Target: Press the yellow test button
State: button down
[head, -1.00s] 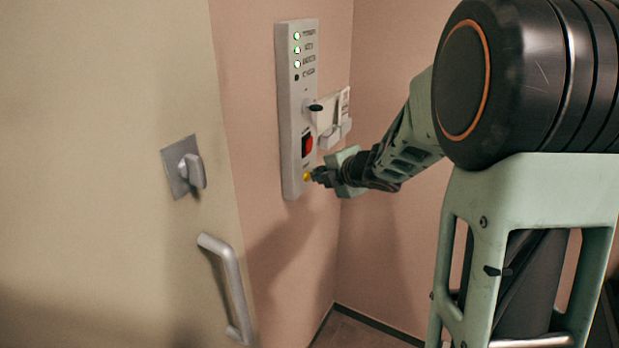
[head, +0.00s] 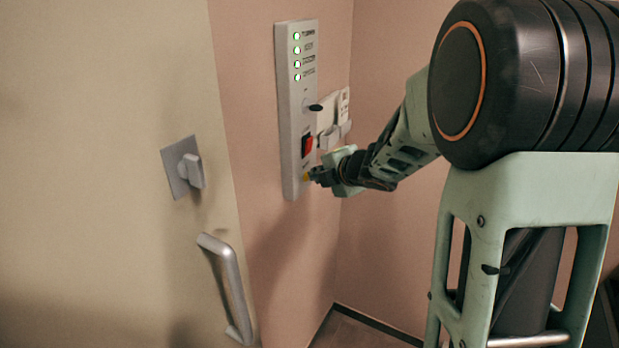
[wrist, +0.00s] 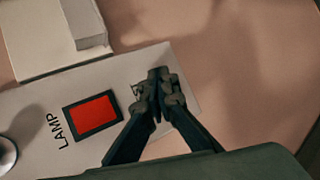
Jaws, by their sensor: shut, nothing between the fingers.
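The yellow test button (head: 306,177) is a small spot low on the pale grey wall panel (head: 291,110), below a red switch. My gripper (head: 312,174) is shut and empty, with its fingertips at the button and covering part of it. I cannot tell how far the button is pushed in. In the wrist view my shut fingertips (wrist: 160,77) are over the end of the panel, and the button is hidden behind them.
The red switch (wrist: 91,110), marked LAMP, is beside my fingers. A dark-tipped knob (head: 315,107) and a pale holder (head: 335,125) stick out near the panel. Several lamps (head: 297,57) are lit above. A door with a latch (head: 193,170) and handle (head: 230,285) is at left.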

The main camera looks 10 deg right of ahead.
jog(key=shift+s+d, duration=0.15)
jog(key=shift+s, duration=0.05)
jog(key=shift+d, duration=0.1)
jog(key=shift+s+d+p, duration=0.25)
jog(key=shift+s+d, duration=0.65)
jog(key=shift+d, duration=0.3)
jog(key=shift+s+d+p, duration=0.25)
jog(key=shift+s+d, duration=0.6)
jog(key=shift+d, duration=0.35)
